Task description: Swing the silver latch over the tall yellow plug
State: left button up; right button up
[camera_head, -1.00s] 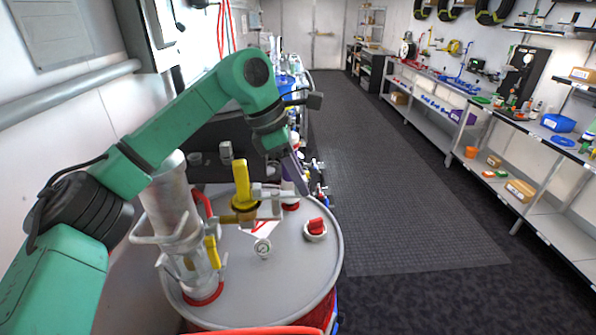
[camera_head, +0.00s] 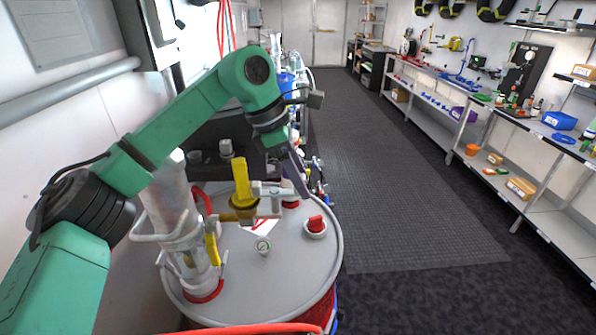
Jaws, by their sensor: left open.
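My left gripper (camera_head: 296,186) reaches down from the green arm at the latch's right side. Its fingers are partly seen edge-on, open, close to the latch; whether they touch it I cannot tell. My right gripper is not in view.
More equipment crowds behind my left gripper. The dark floor (camera_head: 410,190) to the right is clear, with a long workbench (camera_head: 470,115) beyond.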

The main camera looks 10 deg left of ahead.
pick_arm(q)
jog(key=b+v, duration=0.1)
jog(key=v, duration=0.5)
jog(key=shift+b, duration=0.35)
notch_tip(320, 180, up, 8)
jog(key=p, duration=0.1)
send_over(289, 191)
jog(key=a, duration=0.3)
jog(key=shift+s+a, duration=0.1)
jog(key=shift+s, duration=0.4)
jog(key=shift+w+f, duration=0.1)
